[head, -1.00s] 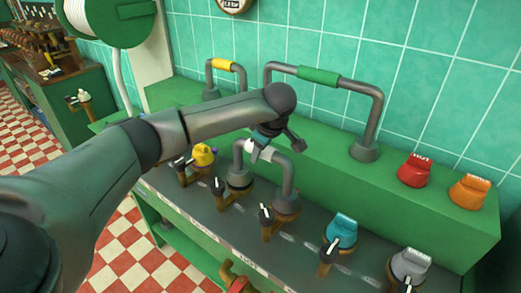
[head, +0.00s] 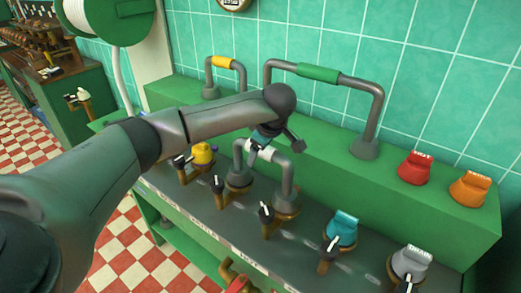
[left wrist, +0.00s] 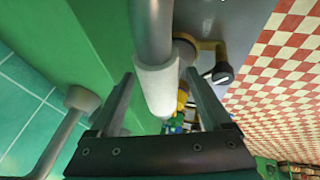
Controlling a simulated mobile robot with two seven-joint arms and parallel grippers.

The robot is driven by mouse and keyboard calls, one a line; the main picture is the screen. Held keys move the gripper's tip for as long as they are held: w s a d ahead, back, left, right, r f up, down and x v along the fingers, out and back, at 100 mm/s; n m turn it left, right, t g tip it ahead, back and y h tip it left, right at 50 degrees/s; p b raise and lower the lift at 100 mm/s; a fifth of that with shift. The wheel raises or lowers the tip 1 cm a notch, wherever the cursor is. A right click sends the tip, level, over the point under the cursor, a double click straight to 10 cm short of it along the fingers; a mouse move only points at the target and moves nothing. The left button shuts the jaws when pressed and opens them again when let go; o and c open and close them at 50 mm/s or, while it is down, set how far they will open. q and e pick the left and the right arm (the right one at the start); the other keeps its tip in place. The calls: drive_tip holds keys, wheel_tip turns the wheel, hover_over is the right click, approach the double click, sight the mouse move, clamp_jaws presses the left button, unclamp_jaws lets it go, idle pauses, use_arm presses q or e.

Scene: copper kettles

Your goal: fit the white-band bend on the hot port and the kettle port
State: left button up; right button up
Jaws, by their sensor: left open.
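The white-band bend (head: 287,178) is a grey U-shaped pipe standing upright, legs down, on the lower counter. Its left leg meets a grey collar (head: 238,181) and its right leg meets another collar (head: 286,204); I cannot tell how deep either end sits. My left gripper (head: 262,146) is at the top of the bend. In the left wrist view my open fingers lie either side of the white band (left wrist: 157,90), with gaps beside it. The gripper partly hides the band in the head view. My right gripper is not in view.
A yellow-banded pipe (head: 222,62) and a green-banded pipe (head: 318,71) stand on the raised ledge behind. Red (head: 415,168) and orange (head: 469,188) caps sit at its right. Yellow (head: 203,153), teal (head: 341,228) and grey (head: 410,262) caps flank the bend. Valve levers line the front.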

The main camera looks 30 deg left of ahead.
use_arm(q)
drive_tip(key=shift+s+f, duration=0.1)
drive_tip(key=p+v, duration=0.1)
drive_tip(key=v, duration=1.4)
drive_tip(key=shift+r, duration=0.25)
drive_tip(key=shift+d, duration=0.1)
